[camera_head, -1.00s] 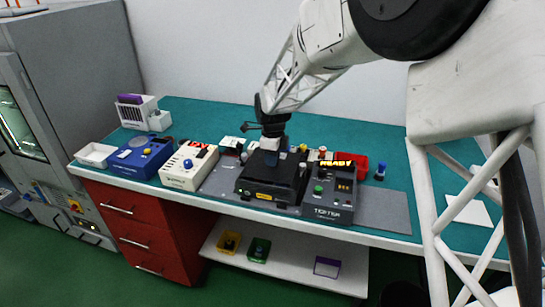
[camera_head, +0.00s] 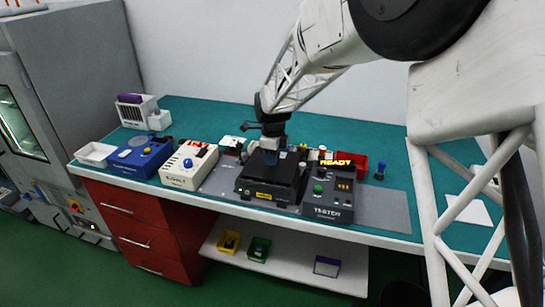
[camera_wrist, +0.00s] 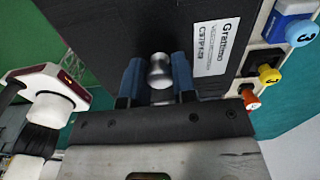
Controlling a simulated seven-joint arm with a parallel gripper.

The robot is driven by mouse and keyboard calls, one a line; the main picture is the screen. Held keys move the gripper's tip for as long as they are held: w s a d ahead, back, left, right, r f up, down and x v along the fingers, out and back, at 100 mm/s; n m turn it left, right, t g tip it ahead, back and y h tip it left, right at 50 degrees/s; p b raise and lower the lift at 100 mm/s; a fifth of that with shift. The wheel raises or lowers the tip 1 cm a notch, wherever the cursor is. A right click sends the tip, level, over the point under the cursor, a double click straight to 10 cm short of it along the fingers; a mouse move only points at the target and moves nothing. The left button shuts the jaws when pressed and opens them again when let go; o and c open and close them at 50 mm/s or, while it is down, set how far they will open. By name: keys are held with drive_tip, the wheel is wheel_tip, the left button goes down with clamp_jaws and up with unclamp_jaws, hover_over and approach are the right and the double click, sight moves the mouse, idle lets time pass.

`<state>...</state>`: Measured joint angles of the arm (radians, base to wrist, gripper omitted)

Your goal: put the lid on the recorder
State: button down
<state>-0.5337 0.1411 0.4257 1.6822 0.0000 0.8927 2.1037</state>
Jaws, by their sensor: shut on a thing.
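The recorder (camera_head: 262,196) is a dark box with a yellow label on its front, standing on the grey mat at the middle of the bench. Its black lid (camera_head: 283,170) is over the top of the box; I cannot tell whether it is fully seated. In the wrist view the lid (camera_wrist: 120,40) is a flat black plate with a white printed label (camera_wrist: 215,45) and a round silver knob (camera_wrist: 160,70). My gripper (camera_wrist: 158,78) is shut on this knob, with one blue finger on each side. In the head view my gripper (camera_head: 271,157) points down at the lid and partly hides it.
The tester (camera_head: 328,205), lit "READY", stands close on the right. A cream box (camera_head: 187,178), a blue box (camera_head: 140,158) and a white tray (camera_head: 95,153) stand to the left. A red bin (camera_head: 357,160) is behind the tester. The mat's right part (camera_head: 385,212) is clear.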

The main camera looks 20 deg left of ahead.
drive_tip(key=shift+f, duration=0.5)
idle(1.4)
drive_tip(key=c, duration=0.8)
unclamp_jaws()
drive_tip(key=shift+c, duration=0.2)
drive_tip(key=shift+r, duration=0.1)
drive_tip(key=shift+r, duration=2.4)
drive_tip(key=shift+r, duration=0.15)
drive_tip(key=shift+r, duration=1.85)
